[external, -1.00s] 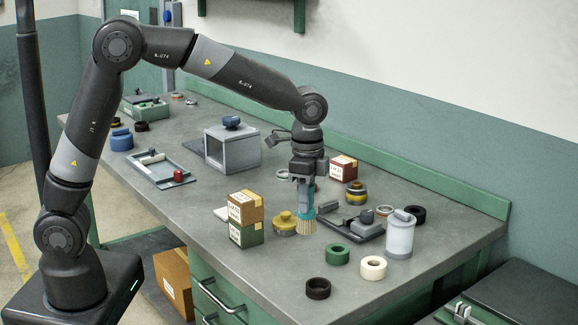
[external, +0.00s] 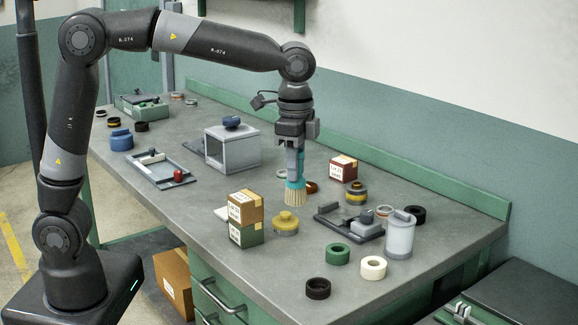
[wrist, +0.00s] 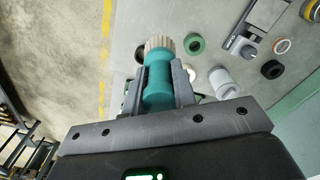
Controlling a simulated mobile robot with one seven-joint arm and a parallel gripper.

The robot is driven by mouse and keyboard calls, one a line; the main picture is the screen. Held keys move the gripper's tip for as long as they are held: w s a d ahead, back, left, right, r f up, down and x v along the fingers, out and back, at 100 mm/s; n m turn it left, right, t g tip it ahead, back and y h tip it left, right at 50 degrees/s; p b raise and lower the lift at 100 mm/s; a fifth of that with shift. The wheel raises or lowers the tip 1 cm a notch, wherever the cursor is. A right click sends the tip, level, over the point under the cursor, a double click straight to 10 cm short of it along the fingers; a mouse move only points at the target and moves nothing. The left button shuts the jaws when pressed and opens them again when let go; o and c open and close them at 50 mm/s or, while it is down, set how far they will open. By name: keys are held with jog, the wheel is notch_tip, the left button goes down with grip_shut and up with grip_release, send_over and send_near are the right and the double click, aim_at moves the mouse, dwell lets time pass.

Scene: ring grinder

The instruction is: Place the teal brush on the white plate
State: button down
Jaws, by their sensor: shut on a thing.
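My gripper (external: 295,172) is shut on the teal brush (external: 295,183), which hangs upright with its pale bristles pointing down. In the external view the brush appears above the middle of the workbench, behind the yellow-lidded round tin; its exact height is unclear. In the wrist view the gripper (wrist: 159,78) has a finger on either side of the teal handle (wrist: 158,92), and the bristles stick out beyond the fingertips. I cannot make out a white plate clearly; a small whitish edge (external: 221,213) shows left of the stacked boxes, mostly hidden.
Near the brush are stacked boxes (external: 246,220), the yellow-lidded tin (external: 285,225), a red box (external: 343,168) and a black-and-yellow tin (external: 356,193). A grey open-fronted box (external: 238,153) stands behind left. Green (external: 337,254) and white (external: 373,267) rings and a white canister (external: 400,236) lie right.

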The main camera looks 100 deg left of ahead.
jog(key=s+a, duration=2)
jog(key=a, duration=0.4)
jog(key=shift+a+f, duration=0.15)
jog(key=shift+f, duration=7.55)
jog(key=shift+f, duration=0.1)
jog(key=c, duration=1.2)
grip_release()
notch_tip(320, 180, up, 12)
jog(key=shift+r, duration=0.15)
